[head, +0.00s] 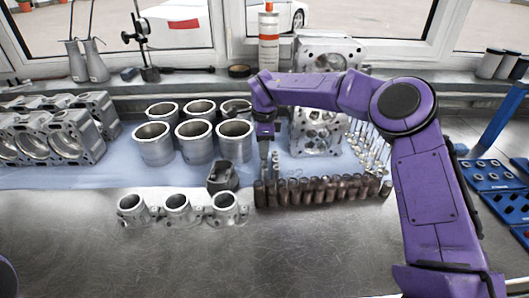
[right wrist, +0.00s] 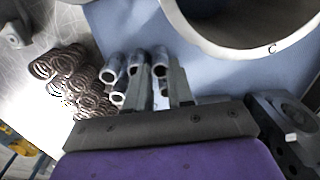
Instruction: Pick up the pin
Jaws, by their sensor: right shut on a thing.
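Several short hollow metal pins stand in a cluster in the right wrist view, on the blue mat. My right gripper (right wrist: 160,82) reaches into this cluster, with one finger on each side of a pin (right wrist: 160,62), and is shut on it. Other pins (right wrist: 112,68) stand close beside the left finger. In the head view my right gripper (head: 269,160) points down between the cylinder liners and the row of coil springs. The held pin is too small and hidden to make out there. My left gripper is not in view.
Rusty coil springs (head: 320,191) stand just in front of my right gripper. Cylinder liners (head: 235,141) stand to its left, a grey block (head: 222,177) nearer. Valves (head: 368,150) and a metal casting (head: 318,132) are to the right.

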